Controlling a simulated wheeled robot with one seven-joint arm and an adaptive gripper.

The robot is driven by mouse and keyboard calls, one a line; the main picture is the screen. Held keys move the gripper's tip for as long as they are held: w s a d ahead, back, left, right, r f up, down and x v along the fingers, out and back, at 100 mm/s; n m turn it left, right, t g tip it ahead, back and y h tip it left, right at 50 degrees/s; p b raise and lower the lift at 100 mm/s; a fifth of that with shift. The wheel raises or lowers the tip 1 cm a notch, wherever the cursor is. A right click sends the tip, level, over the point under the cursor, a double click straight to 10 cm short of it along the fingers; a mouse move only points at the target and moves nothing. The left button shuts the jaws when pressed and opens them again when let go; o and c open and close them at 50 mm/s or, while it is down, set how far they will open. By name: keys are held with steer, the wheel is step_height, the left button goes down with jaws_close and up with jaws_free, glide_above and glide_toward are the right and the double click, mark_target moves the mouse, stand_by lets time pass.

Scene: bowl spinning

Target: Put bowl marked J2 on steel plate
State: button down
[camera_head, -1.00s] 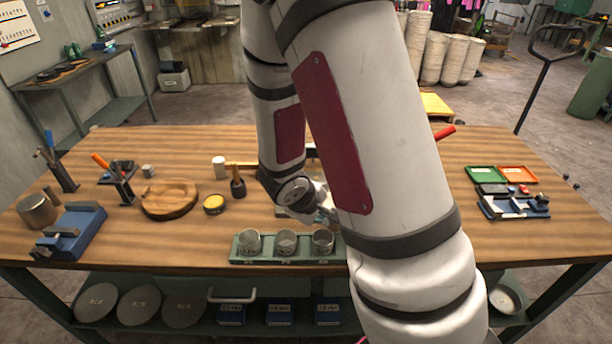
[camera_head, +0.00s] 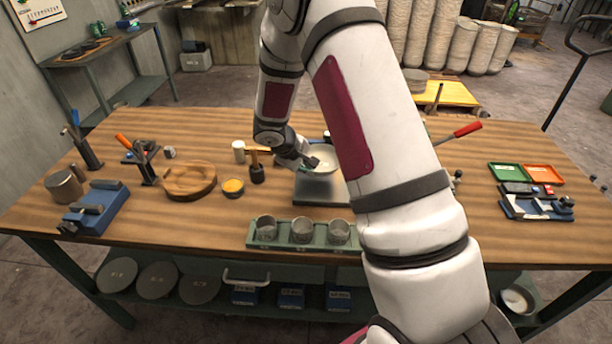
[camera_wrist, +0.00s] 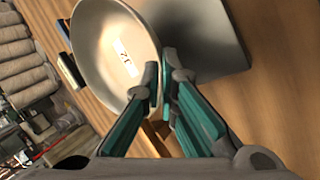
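The cream bowl (camera_head: 325,158), with a white label that seems to read J2, is at the middle of the table in the head view. It fills the upper left of the wrist view (camera_wrist: 95,45). My gripper (camera_wrist: 162,76) is closed on the bowl's rim, one finger on each side; it also shows in the head view (camera_head: 309,164). The grey steel plate (camera_head: 320,190) lies just in front of the bowl in the head view and right of it in the wrist view (camera_wrist: 205,40). I cannot tell whether the bowl touches the plate.
A green rack (camera_head: 283,244) with several metal cups stands at the table's front. A wooden round (camera_head: 188,181), a yellow-topped tin (camera_head: 233,187) and a dark-handled tool (camera_head: 256,170) are to the left. Green (camera_head: 507,173) and orange (camera_head: 544,175) trays are at right.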

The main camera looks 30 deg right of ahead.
steer(key=shift+w, duration=0.4)
steer(key=shift+f+p, duration=0.45)
steer(key=shift+f, duration=1.35)
steer(key=c, duration=1.8)
jaws_free()
steer(key=shift+f, duration=0.15)
